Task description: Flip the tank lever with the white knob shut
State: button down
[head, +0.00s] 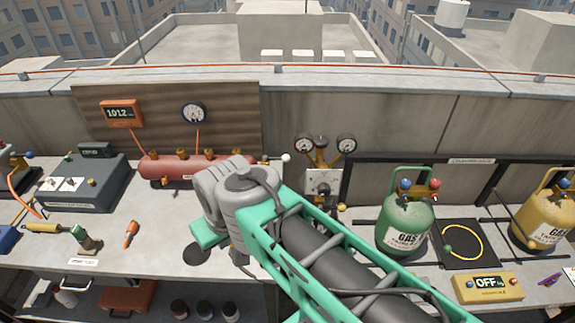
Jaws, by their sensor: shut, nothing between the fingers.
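The red tank (180,167) lies along the back of the bench, with several brass fittings on top. At its right end, a thin lever with a white knob (286,157) sticks out to the right, roughly level. I cannot tell from this view whether the lever is open or shut.
A gauge manifold (322,147) stands right of the knob. A green gas cylinder (405,225) and a yellow one (548,210) are at right. A grey box (85,182), a screwdriver (131,233) and a torch-like tool (65,233) lie left. The bench before the tank is mostly clear.

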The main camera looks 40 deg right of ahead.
aim_at(286, 158)
jog(key=k, duration=0.9)
jog(key=z, duration=0.75)
jog(key=i, duration=0.5)
jog(key=u, duration=0.55)
jog(key=k, duration=0.65)
jog(key=u, duration=0.6)
jog(key=i, duration=1.4)
jog(key=z, duration=0.8)
